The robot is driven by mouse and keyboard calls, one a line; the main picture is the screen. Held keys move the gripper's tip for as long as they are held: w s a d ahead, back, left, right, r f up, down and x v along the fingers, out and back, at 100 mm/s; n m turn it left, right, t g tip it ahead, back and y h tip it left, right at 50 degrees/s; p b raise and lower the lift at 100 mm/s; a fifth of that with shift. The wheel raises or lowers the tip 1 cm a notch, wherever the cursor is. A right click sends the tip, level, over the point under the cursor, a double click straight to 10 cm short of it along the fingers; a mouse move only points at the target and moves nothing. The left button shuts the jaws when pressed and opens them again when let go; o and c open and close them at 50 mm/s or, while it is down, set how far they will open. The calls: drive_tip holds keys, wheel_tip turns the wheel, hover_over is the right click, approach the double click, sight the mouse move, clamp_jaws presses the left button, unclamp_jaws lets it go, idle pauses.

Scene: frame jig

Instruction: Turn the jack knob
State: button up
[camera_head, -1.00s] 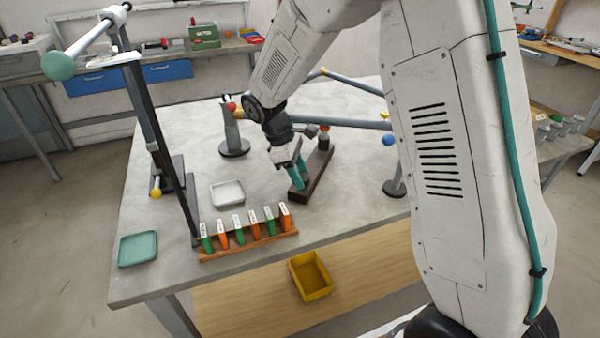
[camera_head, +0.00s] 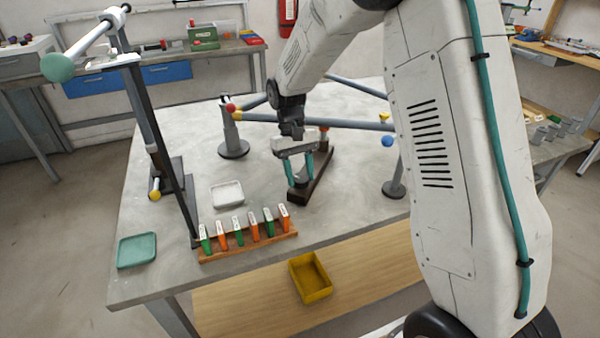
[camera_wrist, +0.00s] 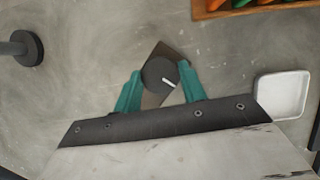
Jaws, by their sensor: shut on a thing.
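The jack knob (camera_wrist: 156,76) shows in the wrist view as a dark round disc with a white line on its top, from the middle toward the right. In the head view my gripper (camera_head: 299,178) reaches down at the near end of a long dark block (camera_head: 319,180) on the grey table. The knob cannot be made out there between the fingers.
A white tray (camera_head: 228,195) and a rack (camera_head: 250,246) of green and orange pieces lie left of the block. A teal tray (camera_head: 137,250) is at the table's left corner. Grey bars (camera_head: 335,123) on posts run behind the gripper. A tall dark upright (camera_head: 150,130) stands left.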

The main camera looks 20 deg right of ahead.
drive_tip(key=m+y, duration=0.1)
drive_tip(key=m, duration=0.2)
drive_tip(key=shift+d+m, duration=0.1)
drive_tip(key=shift+m, duration=0.2)
drive_tip(key=shift+d+m+t+y, duration=0.1)
drive_tip(key=shift+m+t+y, duration=0.55)
drive_tip(key=shift+m, duration=1.15)
drive_tip(key=o, duration=1)
drive_tip(key=shift+g+y, duration=0.25)
drive_tip(key=v, duration=0.7)
drive_tip(key=shift+r, duration=0.4)
drive_tip(key=shift+w, duration=0.1)
